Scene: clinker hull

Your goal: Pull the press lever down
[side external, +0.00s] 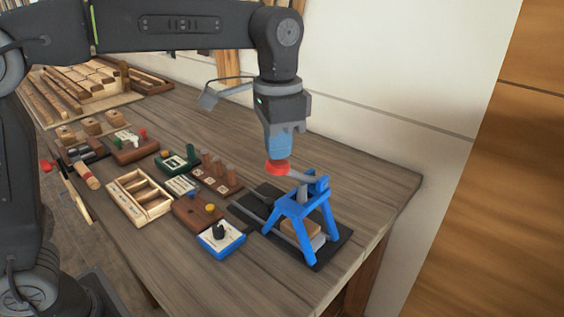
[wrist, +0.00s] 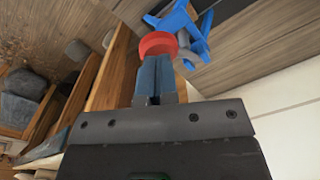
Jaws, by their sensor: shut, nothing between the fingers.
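The blue press (side external: 308,213) stands on a dark base plate near the right end of the bench. Its grey lever (side external: 303,179) runs from the blue pivot to a red knob (side external: 277,168) at its left end. My gripper (side external: 278,157) is shut, pointing down, with its blue fingertips at the top of the red knob. In the wrist view the shut fingers (wrist: 153,62) reach the red knob (wrist: 158,45), and part of the blue press (wrist: 186,28) shows behind it. I cannot tell whether fingertips and knob touch. A tan block (side external: 299,228) sits under the press frame.
A blue-edged white box with a black knob (side external: 221,238) stands left of the press. A wooden tray with compartments (side external: 140,197) and several small fixtures lie farther left. The bench's right end (side external: 385,190) is bare, with a white wall behind.

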